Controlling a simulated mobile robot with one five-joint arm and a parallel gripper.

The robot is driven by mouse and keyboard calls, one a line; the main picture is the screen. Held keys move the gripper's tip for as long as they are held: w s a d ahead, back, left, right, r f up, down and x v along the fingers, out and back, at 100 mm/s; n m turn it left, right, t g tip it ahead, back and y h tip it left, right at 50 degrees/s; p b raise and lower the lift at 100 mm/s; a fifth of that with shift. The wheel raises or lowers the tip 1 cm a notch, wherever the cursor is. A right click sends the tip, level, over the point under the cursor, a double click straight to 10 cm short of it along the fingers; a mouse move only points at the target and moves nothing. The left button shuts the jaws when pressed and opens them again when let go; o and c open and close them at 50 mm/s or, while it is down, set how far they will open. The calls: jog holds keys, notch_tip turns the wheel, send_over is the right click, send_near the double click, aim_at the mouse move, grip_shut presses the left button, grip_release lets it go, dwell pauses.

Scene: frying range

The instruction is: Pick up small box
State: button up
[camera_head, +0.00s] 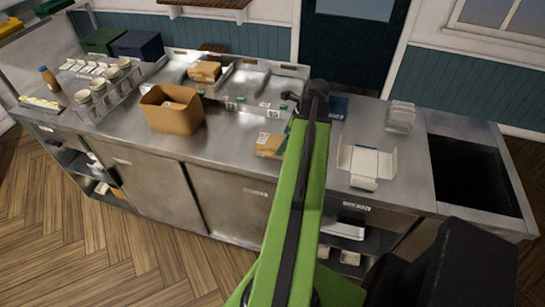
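Several boxes could be the small box, and I cannot tell which one is meant. A small brown box (269,144) with a white label lies on the steel counter, just left of my green arm and partly hidden by it. Another small brown box (204,72) lies near the back of the counter. A larger open brown carton (172,115) stands at left centre. A white open box (367,160) lies right of my arm. My gripper (297,98) is at the arm's far end, above the counter; its fingers are too small and dark to read.
The steel counter (225,155) spans the view, with shelves beneath. Clear stacked containers (400,115) stand at right, beside a dark open basin (470,175). Cups (100,88) and a bottle (49,78) are at left. Free wooden floor (95,240) lies at the front left.

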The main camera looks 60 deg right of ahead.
jog(key=b+x, duration=0.4)
jog(key=b, duration=0.1)
jog(key=shift+s+d+f, duration=0.15)
jog(key=shift+d+f, duration=0.1)
jog(key=shift+f, duration=0.45)
jog(key=c, duration=1.6)
